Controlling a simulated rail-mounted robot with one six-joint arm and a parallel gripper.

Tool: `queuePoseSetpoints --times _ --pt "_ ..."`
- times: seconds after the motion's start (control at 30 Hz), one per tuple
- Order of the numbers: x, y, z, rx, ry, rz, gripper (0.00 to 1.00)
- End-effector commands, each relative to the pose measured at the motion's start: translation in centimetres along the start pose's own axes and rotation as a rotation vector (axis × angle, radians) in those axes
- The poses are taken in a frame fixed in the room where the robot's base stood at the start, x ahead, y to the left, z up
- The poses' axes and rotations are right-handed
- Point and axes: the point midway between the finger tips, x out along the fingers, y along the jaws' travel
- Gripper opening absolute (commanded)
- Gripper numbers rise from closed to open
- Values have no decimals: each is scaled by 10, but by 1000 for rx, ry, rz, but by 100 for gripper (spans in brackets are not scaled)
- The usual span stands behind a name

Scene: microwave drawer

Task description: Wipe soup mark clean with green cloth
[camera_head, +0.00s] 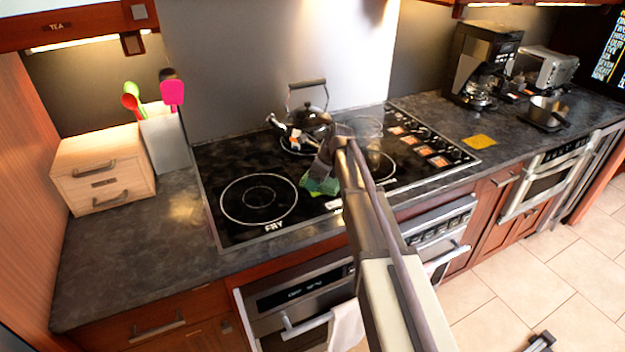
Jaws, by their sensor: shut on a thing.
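My arm reaches over the counter to the black glass cooktop (230,165). My gripper (322,172) is low over the middle of the cooktop, shut on the green cloth (320,186). The cloth hangs from the fingers at or just above the glass; I cannot tell if it touches. My arm and gripper hide part of the cooktop. I cannot clearly make out a soup mark.
A black kettle (308,120) stands close behind my gripper. A wooden drawer box (102,170) and a utensil holder (164,138) are at left. A yellow cloth (479,142), a coffee maker (478,66) and a small pot (546,108) are at right. The cooktop's front left is clear.

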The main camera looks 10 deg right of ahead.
Motion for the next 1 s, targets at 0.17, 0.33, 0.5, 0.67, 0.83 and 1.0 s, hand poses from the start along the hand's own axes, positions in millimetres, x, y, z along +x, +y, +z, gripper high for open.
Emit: queuePoseSetpoints --times 0.17,0.33,0.5,0.67,0.83,1.0 --pt "-1 -5 -4 0 0 0 38" --pt "-3 -17 -13 0 1 0 38" --pt "-4 -19 -15 0 1 -1 38" --pt "-7 -28 -20 0 2 -2 38" --pt "-11 -38 -28 0 1 -2 38" --pt "-12 -40 -29 0 1 -1 38"
